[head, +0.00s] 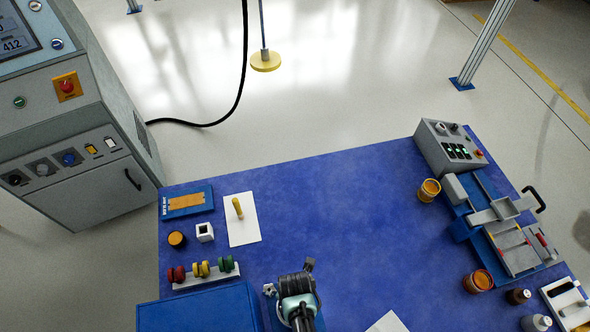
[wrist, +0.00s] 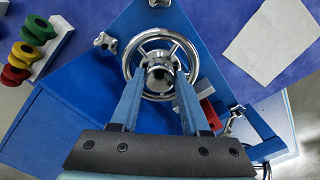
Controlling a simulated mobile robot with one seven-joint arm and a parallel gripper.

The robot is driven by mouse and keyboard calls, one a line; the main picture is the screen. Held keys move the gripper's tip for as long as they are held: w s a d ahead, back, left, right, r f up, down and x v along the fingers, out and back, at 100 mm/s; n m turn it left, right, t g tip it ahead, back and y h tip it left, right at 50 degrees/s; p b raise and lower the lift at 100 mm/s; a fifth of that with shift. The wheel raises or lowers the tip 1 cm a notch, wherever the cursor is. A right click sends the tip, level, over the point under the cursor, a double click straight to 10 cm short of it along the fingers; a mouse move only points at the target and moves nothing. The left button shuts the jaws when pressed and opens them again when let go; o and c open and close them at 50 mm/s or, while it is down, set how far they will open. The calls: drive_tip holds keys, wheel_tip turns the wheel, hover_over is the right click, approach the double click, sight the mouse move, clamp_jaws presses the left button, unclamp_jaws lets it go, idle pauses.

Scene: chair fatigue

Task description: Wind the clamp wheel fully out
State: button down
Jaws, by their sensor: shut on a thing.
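The clamp wheel (wrist: 133,57) is a chrome handwheel with spokes and a round central hub. It sits on a blue fixture (wrist: 72,93) in the wrist view. My gripper (wrist: 160,80) reaches over the wheel, its two blue-grey fingers on either side of the hub, and is shut on the wheel. The fingers hide part of the near rim, and exact contact points are hard to see. In the head view my gripper (head: 297,283) is at the table's near edge, and my arm hides the wheel there.
Chrome star knobs (wrist: 105,41) and a red part (wrist: 210,113) sit close to the wheel. A rack of coloured rollers (head: 203,270) stands to the left. A white sheet (head: 388,322) lies to the right. The blue tabletop (head: 320,200) is clear in the middle.

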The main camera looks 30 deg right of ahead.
idle(0.3)
drive_tip(key=shift+c, duration=1.9)
unclamp_jaws()
drive_tip(key=shift+r, duration=0.1)
wheel_tip(320, 180, up, 13)
drive_tip(key=p, duration=0.2)
